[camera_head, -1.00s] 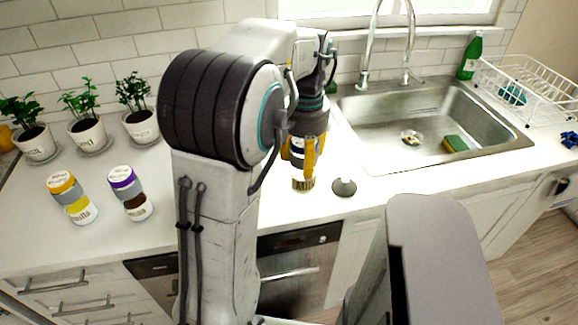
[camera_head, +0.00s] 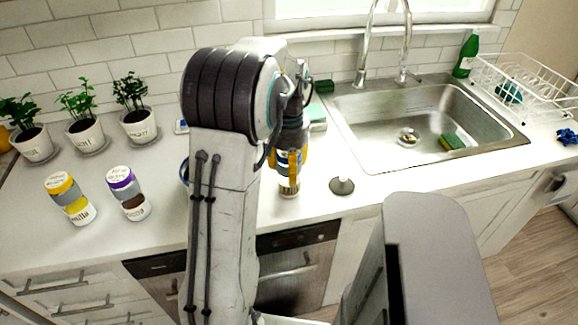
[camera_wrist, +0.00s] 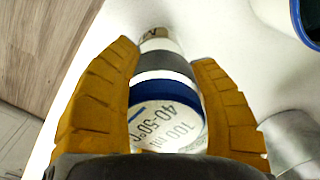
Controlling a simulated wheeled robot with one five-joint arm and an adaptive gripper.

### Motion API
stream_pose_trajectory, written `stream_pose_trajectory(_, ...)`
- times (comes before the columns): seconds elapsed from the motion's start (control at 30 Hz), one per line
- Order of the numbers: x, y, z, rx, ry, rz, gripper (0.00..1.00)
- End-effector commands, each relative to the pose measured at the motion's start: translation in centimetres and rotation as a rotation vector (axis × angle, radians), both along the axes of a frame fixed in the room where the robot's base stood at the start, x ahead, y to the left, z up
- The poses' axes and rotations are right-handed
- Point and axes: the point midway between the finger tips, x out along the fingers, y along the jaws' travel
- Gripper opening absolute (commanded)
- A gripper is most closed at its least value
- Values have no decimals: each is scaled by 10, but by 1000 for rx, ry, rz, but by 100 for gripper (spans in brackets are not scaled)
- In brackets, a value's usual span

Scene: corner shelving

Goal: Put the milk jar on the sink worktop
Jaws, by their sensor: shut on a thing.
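The milk jar (camera_head: 289,187), white with a dark blue band, is upright or nearly so by the front edge of the white worktop (camera_head: 240,205), left of the sink. I cannot tell whether its base touches the worktop. My gripper (camera_head: 291,162) is shut around its upper part from above. In the wrist view the jar (camera_wrist: 165,95) lies between both yellow fingers (camera_wrist: 168,100), its printed top facing me. The sink (camera_head: 370,115) is a steel basin to the right, under a tall faucet.
A grey stopper (camera_head: 341,185) is just right of the jar. Jars with yellow (camera_head: 70,198) and purple (camera_head: 128,193) lids stand at left, before potted plants (camera_head: 138,112). A dish rack (camera_head: 525,85) and green bottle (camera_head: 467,55) are at right. A blue-rimmed vessel (camera_wrist: 297,15) is near the jar.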

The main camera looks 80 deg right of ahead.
Motion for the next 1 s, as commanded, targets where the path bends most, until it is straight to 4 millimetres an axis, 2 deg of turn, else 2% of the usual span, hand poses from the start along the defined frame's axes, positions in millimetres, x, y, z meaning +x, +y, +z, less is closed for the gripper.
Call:
stream_pose_trajectory(0.4, 0, 0, -4, -1, 0, 0, 20)
stream_pose_trajectory(0.43, 0, 0, -3, 0, 0, 0, 59)
stream_pose_trajectory(0.67, 0, 0, -3, 1, 0, 0, 80)
stream_pose_trajectory(1.0, 0, 0, 1, 0, 0, 0, 80)
